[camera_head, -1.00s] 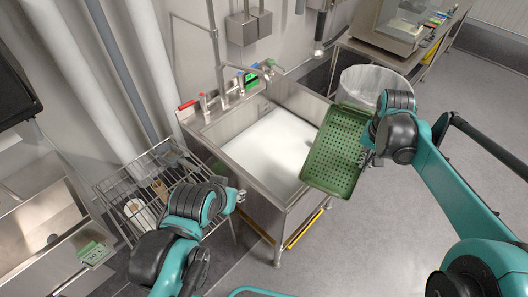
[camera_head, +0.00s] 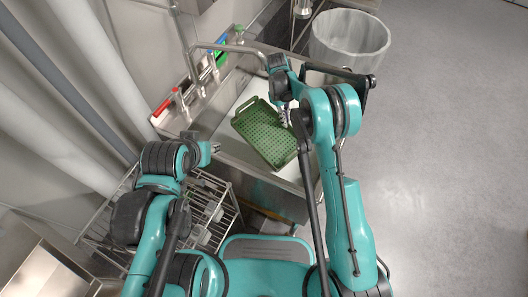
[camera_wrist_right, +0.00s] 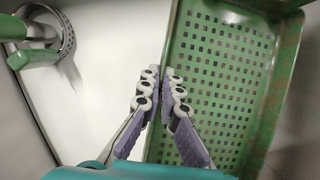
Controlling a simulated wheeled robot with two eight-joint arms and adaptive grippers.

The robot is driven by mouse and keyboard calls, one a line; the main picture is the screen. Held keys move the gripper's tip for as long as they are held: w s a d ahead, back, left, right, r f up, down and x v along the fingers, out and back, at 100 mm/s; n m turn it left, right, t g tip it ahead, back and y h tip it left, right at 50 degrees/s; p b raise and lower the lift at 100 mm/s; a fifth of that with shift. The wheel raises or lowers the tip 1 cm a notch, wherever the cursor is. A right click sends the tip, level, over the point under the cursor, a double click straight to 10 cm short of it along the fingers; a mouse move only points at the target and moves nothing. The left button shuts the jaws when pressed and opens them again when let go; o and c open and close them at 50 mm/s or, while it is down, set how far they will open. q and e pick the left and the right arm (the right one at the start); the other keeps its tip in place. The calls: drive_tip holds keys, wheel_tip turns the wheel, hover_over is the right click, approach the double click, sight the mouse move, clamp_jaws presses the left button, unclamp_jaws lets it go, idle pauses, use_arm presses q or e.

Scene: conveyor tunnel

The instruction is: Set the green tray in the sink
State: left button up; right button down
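The green tray (camera_head: 266,133), perforated and shallow, is over the sink basin in the head view, tilted across it. I cannot tell whether it touches the sink bottom. My right gripper (camera_head: 284,112) is at the tray's right side. In the right wrist view its fingers (camera_wrist_right: 158,88) are closed on either side of the rim of the tray (camera_wrist_right: 222,85). The sink (camera_head: 213,122) has a metal rim and a pale basin, partly covered by my right arm. My left gripper (camera_head: 213,148) is near the sink's left front edge, away from the tray; its fingers are too small to read.
A faucet (camera_head: 228,48) reaches over the back of the sink. Red, blue and green items (camera_head: 213,70) line the back ledge. A wire rack (camera_head: 215,215) stands at the lower left. A lined bin (camera_head: 348,42) stands beyond the sink. Floor at right is clear.

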drive_tip(key=a+f+n+b, duration=0.1)
drive_tip(key=f, duration=0.4)
drive_tip(key=s+a+f+n+h+b, duration=0.1)
drive_tip(key=a+f, duration=0.1)
drive_tip(key=f, duration=0.4)
drive_tip(key=s+a+f+n+h+b, duration=0.1)
drive_tip(key=f+n, duration=0.1)
drive_tip(key=f, duration=0.4)
drive_tip(key=shift+a, duration=0.3)
wheel_tip(320, 180, down, 4)
drive_tip(key=shift+r+b, duration=0.1)
drive_tip(key=shift+b, duration=0.7)
drive_tip(key=c, duration=1.7)
unclamp_jaws()
